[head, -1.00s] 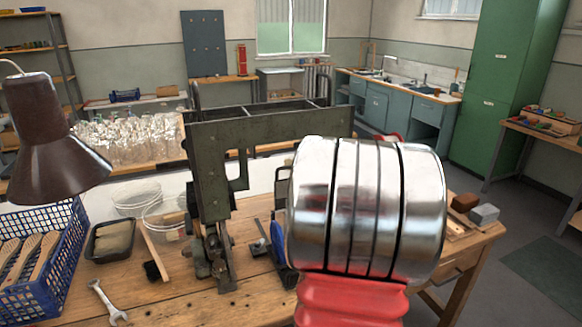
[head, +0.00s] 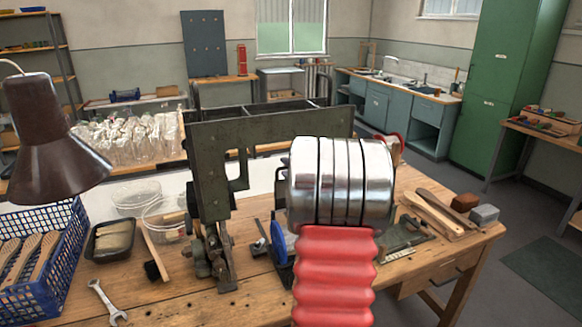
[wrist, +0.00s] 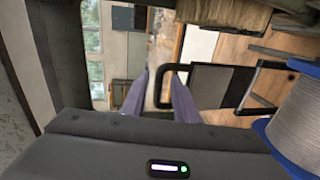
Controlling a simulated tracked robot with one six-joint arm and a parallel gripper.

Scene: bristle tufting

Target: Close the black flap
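In the wrist view, a dark grey-black panel with a black bar handle (wrist: 158,88), which looks like the black flap (wrist: 211,84), lies ahead and right of centre. In the head view, my silver and red arm hides the gripper and most of the flap area.
A green-grey machine frame (head: 215,165) stands on the wooden bench, left of my arm. A wire spool with a blue flange (wrist: 262,130) is close at the right in the wrist view. A lamp (head: 48,140), blue crate (head: 72,262) and wrench (head: 106,302) are at left. Wooden handles (head: 430,212) lie at right.

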